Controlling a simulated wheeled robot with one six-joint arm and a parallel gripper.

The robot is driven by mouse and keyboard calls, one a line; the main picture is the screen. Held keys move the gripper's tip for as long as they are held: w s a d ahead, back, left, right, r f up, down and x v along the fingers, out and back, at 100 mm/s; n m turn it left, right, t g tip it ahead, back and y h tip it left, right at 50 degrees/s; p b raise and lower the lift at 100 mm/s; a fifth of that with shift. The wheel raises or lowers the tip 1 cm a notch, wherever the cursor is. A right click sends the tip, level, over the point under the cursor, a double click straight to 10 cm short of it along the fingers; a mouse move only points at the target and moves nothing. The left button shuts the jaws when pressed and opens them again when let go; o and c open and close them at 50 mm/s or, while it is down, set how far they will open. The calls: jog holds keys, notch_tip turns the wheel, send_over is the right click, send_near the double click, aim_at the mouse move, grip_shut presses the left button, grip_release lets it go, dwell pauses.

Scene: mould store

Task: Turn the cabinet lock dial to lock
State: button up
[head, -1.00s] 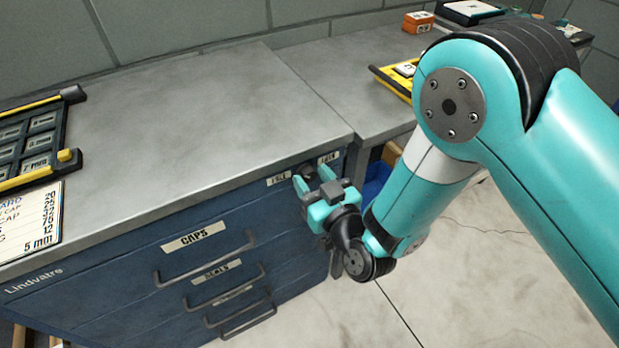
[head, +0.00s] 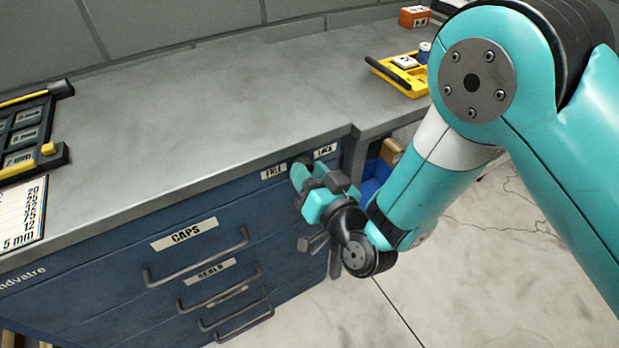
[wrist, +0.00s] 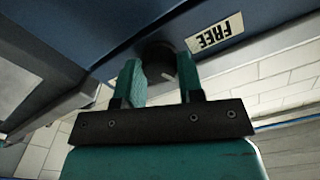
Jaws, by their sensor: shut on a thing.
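The lock dial (wrist: 158,57) is a dark round knob on the upper right of the blue cabinet front (head: 110,255). A FREE label (head: 274,171) is to its left and a LOCK label (head: 325,151) to its right. My gripper (head: 304,176) is at the dial, its teal fingers shut on it. In the wrist view my gripper (wrist: 160,80) has a finger on each side of the dial, and the FREE label (wrist: 215,33) appears upside down. In the head view the fingers hide most of the dial, so its pointer setting cannot be read.
Drawer handles (head: 200,262) stick out below and left of my gripper. The grey worktop (head: 200,120) overhangs the cabinet front just above it. A yellow tray (head: 400,75) lies on the farther bench. Open floor (head: 370,315) is to the right.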

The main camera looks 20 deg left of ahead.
jog(key=m+b, duration=0.5)
jog(key=m, duration=0.8)
jog(key=shift+m, duration=0.4)
jog(key=o, duration=0.9)
